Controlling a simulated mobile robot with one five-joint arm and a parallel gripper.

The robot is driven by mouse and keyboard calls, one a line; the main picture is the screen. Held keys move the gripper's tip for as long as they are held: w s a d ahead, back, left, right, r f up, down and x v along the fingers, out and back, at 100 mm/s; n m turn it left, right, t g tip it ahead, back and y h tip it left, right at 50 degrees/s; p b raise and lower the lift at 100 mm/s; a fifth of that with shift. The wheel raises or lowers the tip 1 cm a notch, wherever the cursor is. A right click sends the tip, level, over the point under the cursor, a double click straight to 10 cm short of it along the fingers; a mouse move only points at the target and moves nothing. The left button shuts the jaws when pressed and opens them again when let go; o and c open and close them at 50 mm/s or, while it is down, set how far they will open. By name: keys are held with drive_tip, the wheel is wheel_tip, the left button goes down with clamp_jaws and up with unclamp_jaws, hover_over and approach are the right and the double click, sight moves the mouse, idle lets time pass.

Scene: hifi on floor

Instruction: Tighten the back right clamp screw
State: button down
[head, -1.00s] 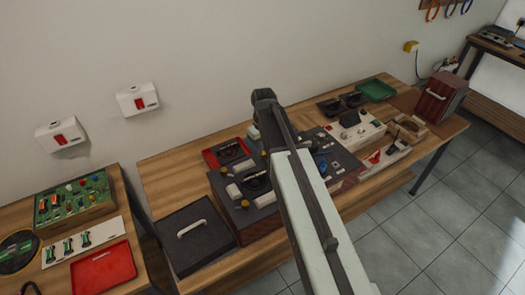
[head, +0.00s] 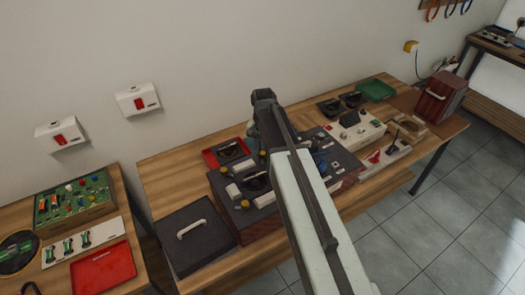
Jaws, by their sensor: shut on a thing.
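The dark machine (head: 238,212) stands on the wooden bench, with small yellow and pale knobs and black round parts on its top. A yellow knob (head: 245,204) shows at its front left. My arm reaches over the machine from the lower right and bends down at its far end. My gripper (head: 254,133) shows only in part beside that bend, above the machine's back. It is shut on the back right clamp screw. The jaw tips and that screw are hidden behind my arm, so how far the screw is turned cannot be seen.
A black lidded box (head: 197,236) lies left of the machine and a red tray (head: 222,153) behind it. A white device (head: 357,137), a green tray (head: 378,90) and a dark red box (head: 440,97) stand to the right. Bare bench (head: 165,183) shows at the left.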

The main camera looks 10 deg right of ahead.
sight(263, 153)
drive_tip(key=shift+m, duration=0.7)
drive_tip(key=c, duration=1.2)
unclamp_jaws()
wheel_tip(263, 153, up, 8)
drive_tip(key=p, duration=0.8)
drive_tip(key=shift+f, duration=0.15)
